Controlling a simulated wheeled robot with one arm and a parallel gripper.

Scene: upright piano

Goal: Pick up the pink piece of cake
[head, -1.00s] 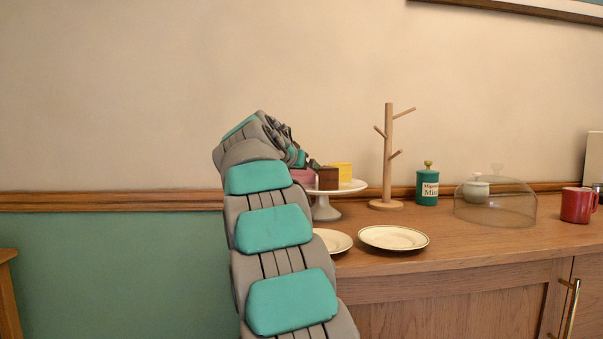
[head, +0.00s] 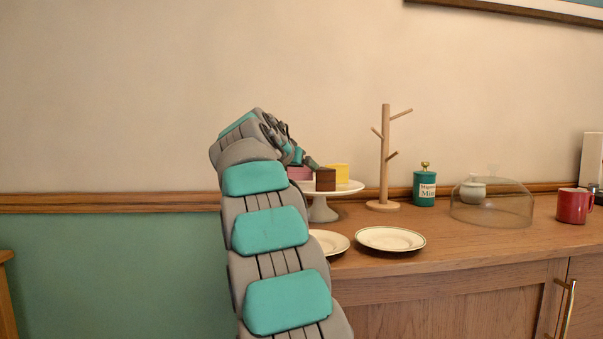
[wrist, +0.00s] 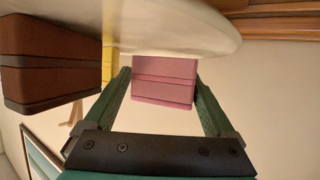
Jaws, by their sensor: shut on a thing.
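The pink piece of cake (wrist: 164,82) is a two-layer block between the two green fingers of my gripper (wrist: 161,88) in the wrist view, which looks upside down. My gripper is shut on its sides. In the head view the pink cake (head: 299,173) shows just above the left part of the white cake stand (head: 350,187), partly hidden by my arm and gripper (head: 310,163). I cannot tell whether it still touches the stand. A brown piece (head: 325,179) and a yellow piece (head: 342,171) sit on the stand beside it.
Two plates (head: 390,239) lie in front of the stand on the wooden sideboard (head: 460,250). A wooden mug tree (head: 385,160), a green tin (head: 425,187), a glass dome (head: 491,208) and a red mug (head: 573,206) stand to the right. The wall is close behind.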

